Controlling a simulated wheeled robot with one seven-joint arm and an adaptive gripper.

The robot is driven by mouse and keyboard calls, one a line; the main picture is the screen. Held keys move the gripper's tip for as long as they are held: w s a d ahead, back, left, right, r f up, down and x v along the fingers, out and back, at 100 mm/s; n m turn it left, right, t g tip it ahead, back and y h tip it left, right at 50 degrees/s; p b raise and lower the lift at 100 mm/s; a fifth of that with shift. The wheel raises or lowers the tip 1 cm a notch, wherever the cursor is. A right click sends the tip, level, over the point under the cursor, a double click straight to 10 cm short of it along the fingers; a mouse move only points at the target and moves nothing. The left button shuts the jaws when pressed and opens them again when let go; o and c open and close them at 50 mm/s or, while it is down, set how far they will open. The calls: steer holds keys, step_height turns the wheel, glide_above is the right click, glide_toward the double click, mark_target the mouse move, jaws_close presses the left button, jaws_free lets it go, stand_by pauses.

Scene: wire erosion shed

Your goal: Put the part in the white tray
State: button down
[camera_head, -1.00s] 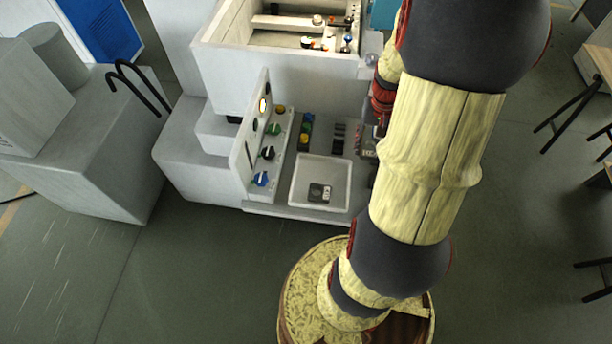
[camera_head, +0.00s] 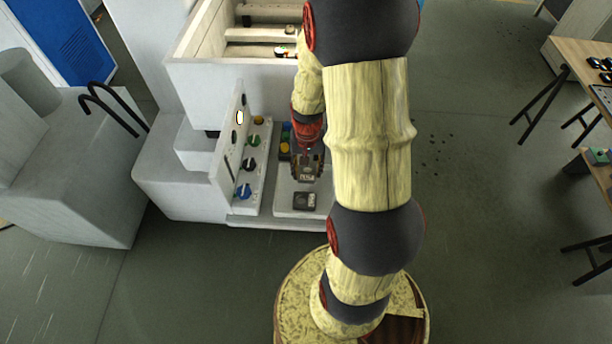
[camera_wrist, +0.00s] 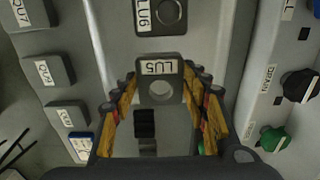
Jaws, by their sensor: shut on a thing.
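The white tray (camera_head: 284,197) sits on the machine's low ledge, partly hidden by my arm. A dark part with a pale label (camera_head: 304,202) lies in its near half; the wrist view shows it as a grey block marked LU6 (camera_wrist: 145,19). My gripper (camera_head: 307,176) is over the far half of the tray. In the wrist view my gripper (camera_wrist: 161,93) is shut on a dark grey part marked LU5 (camera_wrist: 160,70), which has a round hole. The held part appears above the tray; I cannot tell its exact height.
A control panel (camera_head: 240,160) with coloured knobs stands upright just left of the tray. An open bin (camera_head: 215,75) with high walls rises at the back. Several labelled grey blocks (camera_wrist: 54,71) line the wrist view's left.

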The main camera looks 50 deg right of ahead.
mark_target(306, 176)
steer(key=shift+w+a+f, duration=0.1)
steer(key=shift+f, duration=0.8)
steer(key=shift+w+a+f, duration=0.1)
steer(key=shift+f, duration=0.75)
steer(key=shift+b, duration=0.3)
steer(key=shift+f, duration=0.2)
steer(key=c, duration=1.1)
jaws_free()
steer(key=shift+o, duration=0.6)
steer(key=shift+r, duration=0.1)
